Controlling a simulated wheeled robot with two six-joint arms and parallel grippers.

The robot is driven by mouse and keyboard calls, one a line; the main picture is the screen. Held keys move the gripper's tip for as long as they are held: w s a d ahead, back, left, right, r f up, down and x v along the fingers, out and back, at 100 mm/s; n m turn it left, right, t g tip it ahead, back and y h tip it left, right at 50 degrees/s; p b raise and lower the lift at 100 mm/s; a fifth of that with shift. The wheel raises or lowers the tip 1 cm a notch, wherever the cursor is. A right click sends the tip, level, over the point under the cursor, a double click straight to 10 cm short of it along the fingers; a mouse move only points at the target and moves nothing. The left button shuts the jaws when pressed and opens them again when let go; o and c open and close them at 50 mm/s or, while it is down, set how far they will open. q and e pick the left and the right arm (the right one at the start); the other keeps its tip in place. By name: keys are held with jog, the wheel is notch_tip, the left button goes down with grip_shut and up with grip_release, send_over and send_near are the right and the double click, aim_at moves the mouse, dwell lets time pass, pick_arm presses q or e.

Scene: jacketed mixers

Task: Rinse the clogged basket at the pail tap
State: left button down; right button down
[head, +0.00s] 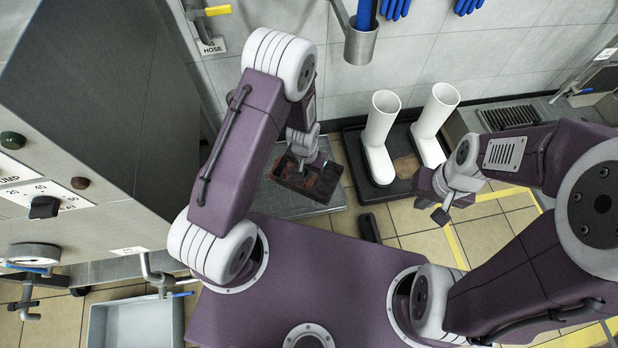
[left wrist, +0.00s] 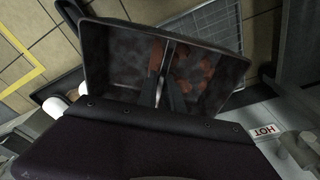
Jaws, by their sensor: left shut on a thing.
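The basket (head: 327,196) is a dark open box with red-brown residue inside. It is in the middle of the head view, over a grey metal platform (head: 265,205); I cannot tell whether it touches it. My left gripper (head: 304,165) is shut on the basket's middle bar; in the left wrist view its fingers (left wrist: 167,92) reach into the basket (left wrist: 108,62). A tap with a blue lever (head: 152,272) is at lower left, above a grey tub (head: 103,325). My right gripper (head: 441,212) is above the floor at right; its jaws are unclear.
White boots (head: 380,135) stand in a dark tray (head: 357,165) right of the basket. A steel holder (head: 360,47) hangs on the back wall. Tiled floor (head: 425,243) is open at right.

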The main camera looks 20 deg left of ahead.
pick_arm(q)
jog(key=w+a+f+b, duration=0.2)
jog(key=w+a+b, duration=0.1)
jog(key=w, duration=0.6)
jog(key=shift+w, duration=0.3)
